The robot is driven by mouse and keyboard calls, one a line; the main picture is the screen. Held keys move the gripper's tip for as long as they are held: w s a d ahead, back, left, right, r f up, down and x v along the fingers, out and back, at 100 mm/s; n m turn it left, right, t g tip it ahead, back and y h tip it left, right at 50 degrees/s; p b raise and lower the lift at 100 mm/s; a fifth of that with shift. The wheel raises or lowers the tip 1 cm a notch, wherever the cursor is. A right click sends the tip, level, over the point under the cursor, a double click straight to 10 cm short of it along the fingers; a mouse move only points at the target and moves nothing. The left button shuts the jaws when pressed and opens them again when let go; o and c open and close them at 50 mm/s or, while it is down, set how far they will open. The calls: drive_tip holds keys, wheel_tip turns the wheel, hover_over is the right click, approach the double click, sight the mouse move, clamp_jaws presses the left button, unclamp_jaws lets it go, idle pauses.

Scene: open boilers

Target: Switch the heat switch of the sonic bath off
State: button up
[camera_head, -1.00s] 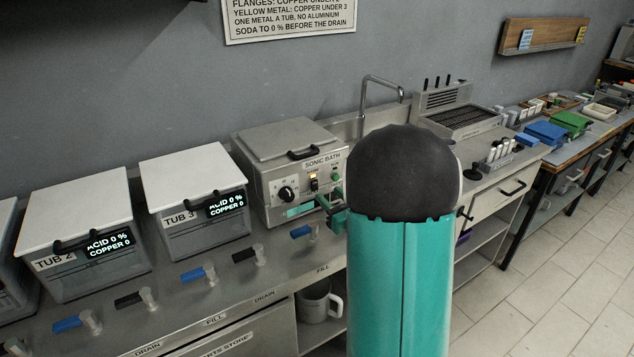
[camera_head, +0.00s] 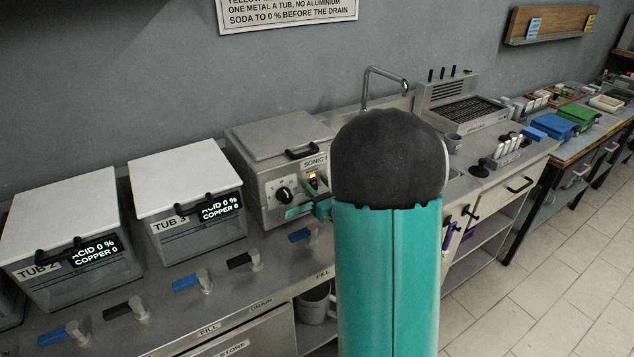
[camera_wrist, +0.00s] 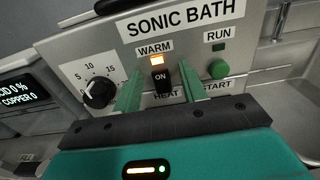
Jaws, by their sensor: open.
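The sonic bath (camera_head: 262,180) is a steel box with a closed lid and a front panel. Its heat switch (camera_wrist: 161,81) is a black rocker reading ON, between the WARM and HEAT labels in the wrist view. The WARM lamp (camera_wrist: 157,60) above it glows orange. My gripper (camera_wrist: 161,70) is open and empty, with one green finger on each side of the switch. I cannot tell whether either finger touches the panel. In the head view my gripper (camera_head: 318,208) is at the bath's front, and my arm hides the panel's right part.
A dial (camera_wrist: 98,92) is left of the switch; a green START button (camera_wrist: 218,69) and dark RUN lamp (camera_wrist: 218,47) are right. Tub 3 (camera_head: 190,235) and Tub 2 (camera_head: 75,280) stand left. Several valve handles line the bench front. A tap (camera_head: 385,75) rises behind.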

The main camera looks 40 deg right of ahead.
drive_tip(key=shift+s+r, duration=0.15)
drive_tip(key=shift+r, duration=0.05)
drive_tip(key=shift+w+f, duration=0.15)
drive_tip(key=shift+w, duration=0.05)
drive_tip(key=shift+s, duration=0.2)
drive_tip(key=shift+c, duration=0.9)
clamp_jaws()
